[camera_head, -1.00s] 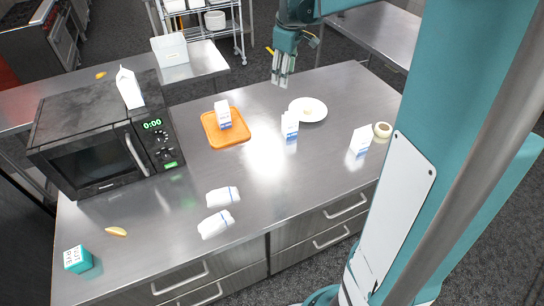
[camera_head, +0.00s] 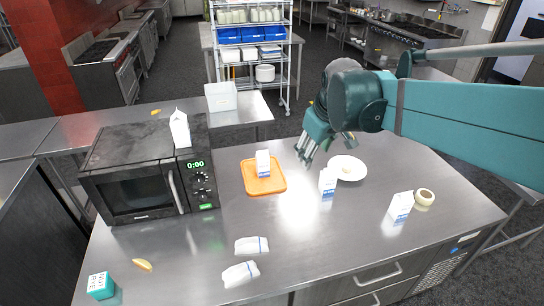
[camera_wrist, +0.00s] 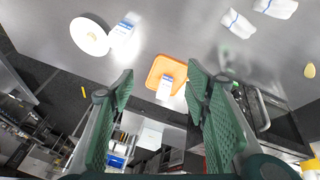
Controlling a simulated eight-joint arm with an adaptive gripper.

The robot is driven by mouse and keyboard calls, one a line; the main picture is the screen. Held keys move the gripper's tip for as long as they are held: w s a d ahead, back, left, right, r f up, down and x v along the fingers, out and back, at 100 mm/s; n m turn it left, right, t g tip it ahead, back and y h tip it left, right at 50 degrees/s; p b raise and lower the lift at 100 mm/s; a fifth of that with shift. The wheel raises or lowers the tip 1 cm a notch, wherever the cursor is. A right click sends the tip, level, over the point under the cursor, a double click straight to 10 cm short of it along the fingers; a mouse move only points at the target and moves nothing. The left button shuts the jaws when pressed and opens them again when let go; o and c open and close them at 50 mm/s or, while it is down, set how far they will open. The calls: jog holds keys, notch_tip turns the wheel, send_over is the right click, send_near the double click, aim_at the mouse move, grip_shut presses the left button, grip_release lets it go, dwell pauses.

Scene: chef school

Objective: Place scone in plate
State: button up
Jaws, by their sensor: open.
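The white plate (camera_head: 347,168) lies on the steel counter, right of the orange tray. My gripper (camera_head: 306,158) is above the counter between the orange tray and the plate, left of the plate in the head view. In the wrist view my gripper (camera_wrist: 161,76) is open, with nothing between its green fingers.
An orange tray (camera_head: 278,184) bears a carton (camera_head: 263,163). A microwave (camera_head: 135,186), two white packets (camera_head: 251,245) (camera_head: 240,274), a yellow wedge (camera_head: 142,265) and a teal box (camera_head: 100,286) are at left.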

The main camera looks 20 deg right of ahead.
jog(key=s+a+f+m+t, duration=0.1)
jog(key=s+a+f+m, duration=0.1)
jog(key=s, duration=0.6)
jog(key=s+a+f+m+t, duration=0.1)
jog(key=s+a+f, duration=0.2)
jog(key=s+a, duration=0.3)
jog(key=s, duration=0.3)
jog(key=shift+s+a+f+m+y, duration=0.25)
jog(key=shift+s+f+m+y, duration=0.05)
jog(key=shift+f+m, duration=0.1)
